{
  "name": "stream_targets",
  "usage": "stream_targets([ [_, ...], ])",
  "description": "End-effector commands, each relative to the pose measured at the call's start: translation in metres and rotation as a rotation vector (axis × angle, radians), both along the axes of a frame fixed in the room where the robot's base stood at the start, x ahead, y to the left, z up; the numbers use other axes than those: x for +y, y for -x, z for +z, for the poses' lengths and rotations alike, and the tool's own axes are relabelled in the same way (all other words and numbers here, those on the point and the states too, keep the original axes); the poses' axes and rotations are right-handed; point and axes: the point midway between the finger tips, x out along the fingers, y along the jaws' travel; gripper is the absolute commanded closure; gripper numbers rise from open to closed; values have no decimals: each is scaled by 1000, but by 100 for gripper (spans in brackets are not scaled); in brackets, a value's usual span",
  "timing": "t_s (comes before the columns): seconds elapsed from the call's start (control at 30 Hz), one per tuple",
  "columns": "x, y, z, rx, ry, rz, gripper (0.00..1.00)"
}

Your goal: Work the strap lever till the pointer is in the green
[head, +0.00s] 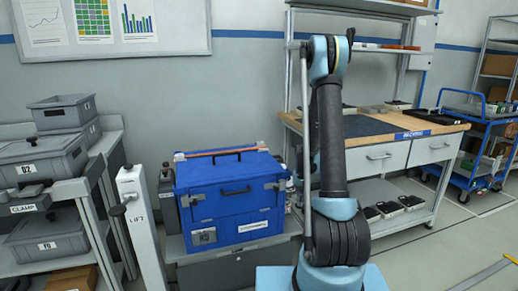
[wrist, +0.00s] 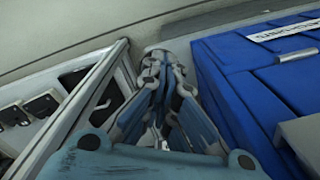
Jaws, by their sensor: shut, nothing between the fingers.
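I cannot make out a strap lever, a pointer or a green zone in either view. My gripper (wrist: 158,58) shows in the wrist view with its fingers together and nothing seen between them. It is between a pale metal frame on the left and the blue case (wrist: 240,90) on the right. In the head view my raised arm hides most of the gripper. There the blue case (head: 232,203) stands left of my arm, with silver latches and a dark front handle.
A white post marked LIFT (head: 140,220) stands left of the case. Grey bins (head: 38,160) sit on a rack at far left. A workbench (head: 440,129) stands behind my arm, and a blue trolley (head: 480,115) is at right.

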Motion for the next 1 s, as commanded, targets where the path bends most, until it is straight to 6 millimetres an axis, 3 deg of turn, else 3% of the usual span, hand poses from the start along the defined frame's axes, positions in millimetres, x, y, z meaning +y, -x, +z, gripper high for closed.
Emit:
stream_targets([
  [1.0, -2, 6, -22, 0, 0, 1, 100],
])
